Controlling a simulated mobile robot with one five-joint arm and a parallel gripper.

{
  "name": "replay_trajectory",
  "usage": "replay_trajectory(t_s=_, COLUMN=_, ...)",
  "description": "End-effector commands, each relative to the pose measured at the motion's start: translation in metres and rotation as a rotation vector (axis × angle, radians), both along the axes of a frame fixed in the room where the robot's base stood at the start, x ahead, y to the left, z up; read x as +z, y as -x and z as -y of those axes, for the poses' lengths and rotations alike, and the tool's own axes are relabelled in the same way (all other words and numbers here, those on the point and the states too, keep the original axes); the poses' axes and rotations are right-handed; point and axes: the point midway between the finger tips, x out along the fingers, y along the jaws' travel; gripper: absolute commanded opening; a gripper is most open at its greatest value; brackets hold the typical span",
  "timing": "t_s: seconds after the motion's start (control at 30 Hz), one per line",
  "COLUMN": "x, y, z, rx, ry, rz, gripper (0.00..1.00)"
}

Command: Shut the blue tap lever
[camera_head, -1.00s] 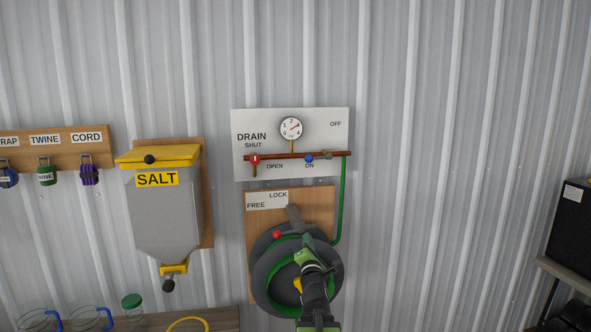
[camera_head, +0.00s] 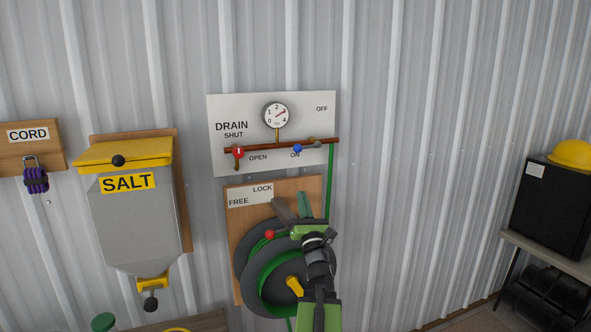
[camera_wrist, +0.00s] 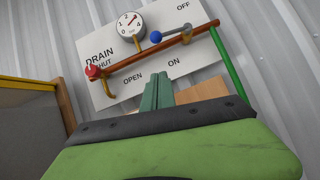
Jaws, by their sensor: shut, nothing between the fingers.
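The blue tap lever (camera_head: 297,148) has a round blue ball at its left end and lies along the copper pipe, beside the ON label; OFF is printed higher at right. The wrist view also shows the blue ball (camera_wrist: 155,37) with its grey arm running right to the valve. My gripper (camera_head: 304,204) is shut and empty, in front of the hose reel board and below the lever, apart from it. In the wrist view its green fingertips (camera_wrist: 157,88) point up towards the white panel, below the pipe.
A red drain lever (camera_head: 238,153) hangs at the pipe's left end, and a gauge (camera_head: 277,116) stands above. A green hose (camera_head: 331,180) drops at the right end. The hose reel (camera_head: 255,275) is behind my arm. A salt bin (camera_head: 140,215) hangs left. The wall right is bare.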

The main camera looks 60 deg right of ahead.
Motion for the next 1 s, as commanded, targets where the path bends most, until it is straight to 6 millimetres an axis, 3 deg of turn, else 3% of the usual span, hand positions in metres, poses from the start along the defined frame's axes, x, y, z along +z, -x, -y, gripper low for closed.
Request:
replay_trajectory(t_s=0.27, x=0.019, y=-0.018, z=0.017, rx=0.003, ry=-0.002, rz=0.001, gripper=0.0)
replay_trajectory(t_s=0.63, x=0.066, y=-0.065, z=0.062, rx=0.003, ry=-0.002, rz=0.001, gripper=0.0)
replay_trajectory(t_s=0.7, x=0.083, y=-0.063, z=0.063, rx=0.001, ry=-0.002, rz=0.0, gripper=0.0)
replay_trajectory(t_s=0.8, x=0.093, y=-0.063, z=0.067, rx=0.001, ry=-0.002, rz=0.0, gripper=0.0)
replay_trajectory(t_s=1.0, x=0.093, y=-0.063, z=0.068, rx=0.002, ry=-0.002, rz=0.001, gripper=0.0)
